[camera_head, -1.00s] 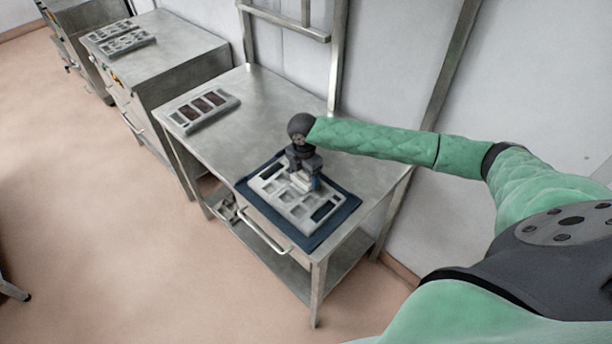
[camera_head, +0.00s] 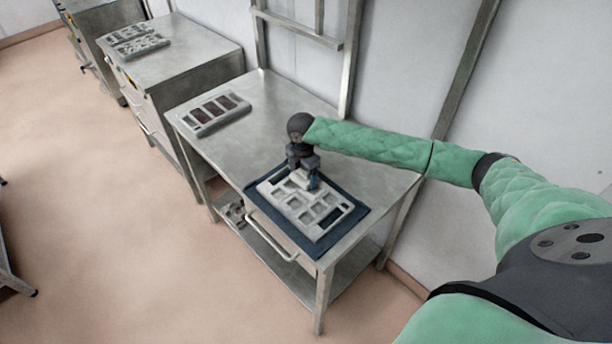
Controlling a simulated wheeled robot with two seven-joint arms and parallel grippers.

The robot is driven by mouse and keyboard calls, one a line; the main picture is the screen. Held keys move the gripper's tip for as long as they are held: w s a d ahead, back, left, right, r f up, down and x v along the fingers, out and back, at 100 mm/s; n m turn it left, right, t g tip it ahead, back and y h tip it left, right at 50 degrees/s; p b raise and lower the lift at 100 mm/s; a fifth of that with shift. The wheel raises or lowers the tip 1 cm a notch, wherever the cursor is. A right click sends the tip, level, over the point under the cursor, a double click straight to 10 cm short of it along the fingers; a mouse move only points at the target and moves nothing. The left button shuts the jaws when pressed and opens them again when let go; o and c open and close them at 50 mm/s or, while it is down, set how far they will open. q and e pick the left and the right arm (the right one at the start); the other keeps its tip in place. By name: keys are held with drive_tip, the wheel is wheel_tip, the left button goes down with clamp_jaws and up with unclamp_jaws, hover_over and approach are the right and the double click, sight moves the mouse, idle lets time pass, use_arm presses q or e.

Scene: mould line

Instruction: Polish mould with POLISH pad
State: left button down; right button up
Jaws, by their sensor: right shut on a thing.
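A light grey mould (camera_head: 328,222) with several rectangular cavities lies on a dark blue mat (camera_head: 311,247) on the steel table. My right gripper (camera_head: 304,174) points down over the mould's back part. It is shut on a pale pad (camera_head: 300,179), held low at the mould's upper face. I cannot tell whether the pad touches the mould or which face of it is down. A small blue part shows beside the gripper's fingers. The cavity at the mould's right end looks dark. My left gripper is not in view.
A second mould with dark brown cavities (camera_head: 215,113) lies at the table's (camera_head: 262,121) left back. Grey moulds (camera_head: 138,45) lie on a steel cabinet further left. The wall and a steel frame (camera_head: 350,60) stand behind. Bare tabletop lies between the mat and the second mould.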

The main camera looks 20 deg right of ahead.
drive_tip(key=shift+w+a+f, duration=0.1)
drive_tip(key=shift+w+a, duration=0.05)
drive_tip(key=shift+w, duration=0.3)
drive_tip(key=shift+w+r, duration=0.1)
drive_tip(key=shift+r, duration=3.9)
